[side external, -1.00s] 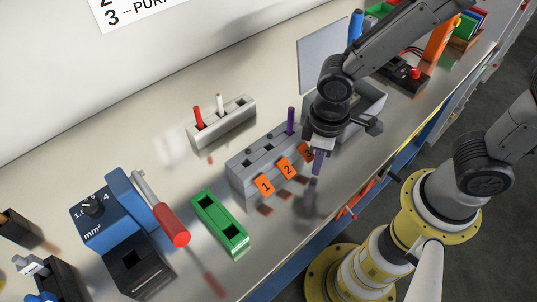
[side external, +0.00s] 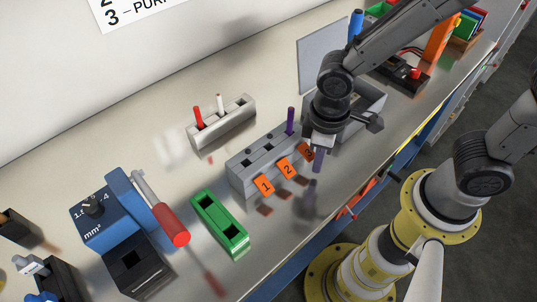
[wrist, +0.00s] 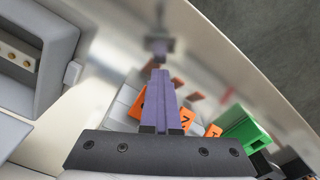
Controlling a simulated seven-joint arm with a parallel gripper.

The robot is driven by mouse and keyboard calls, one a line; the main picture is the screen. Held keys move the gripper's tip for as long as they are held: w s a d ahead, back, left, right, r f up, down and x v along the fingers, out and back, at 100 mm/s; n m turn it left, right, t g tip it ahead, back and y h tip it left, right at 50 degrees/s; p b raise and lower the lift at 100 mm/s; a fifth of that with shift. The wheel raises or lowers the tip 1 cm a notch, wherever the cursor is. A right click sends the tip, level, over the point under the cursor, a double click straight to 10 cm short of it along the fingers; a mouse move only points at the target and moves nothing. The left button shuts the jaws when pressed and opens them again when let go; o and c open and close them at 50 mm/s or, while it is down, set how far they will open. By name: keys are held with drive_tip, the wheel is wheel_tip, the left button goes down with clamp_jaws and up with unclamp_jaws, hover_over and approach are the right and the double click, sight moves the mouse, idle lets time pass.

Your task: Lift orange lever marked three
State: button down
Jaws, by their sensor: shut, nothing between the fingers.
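The grey dispenser (side external: 246,176) has orange levers on its front. Lever 1 (side external: 265,185) and lever 2 (side external: 287,168) are clear in the side view. The orange lever marked three (side external: 307,153) is partly hidden by my gripper. A purple stick (side external: 290,121) stands upright in the dispenser's third slot. My gripper (side external: 318,160) is shut and points down, just right of and in front of lever three. In the wrist view its purple fingers (wrist: 160,98) are together, in front of the dispenser's orange levers (wrist: 187,122); I cannot tell whether they touch lever three.
A grey open box (side external: 372,104) is close by to the right. The bench edge runs near my gripper.

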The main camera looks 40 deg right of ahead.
drive_tip(key=shift+w+a+r, duration=0.1)
drive_tip(key=shift+a+r, duration=0.1)
drive_tip(key=shift+r, duration=0.55)
drive_tip(key=shift+s+d+r, duration=0.15)
drive_tip(key=shift+s+r, duration=0.1)
drive_tip(key=shift+r, duration=0.2)
idle(0.9)
drive_tip(key=shift+s, duration=0.2)
drive_tip(key=shift+s, duration=0.6)
drive_tip(key=shift+r, duration=2.5)
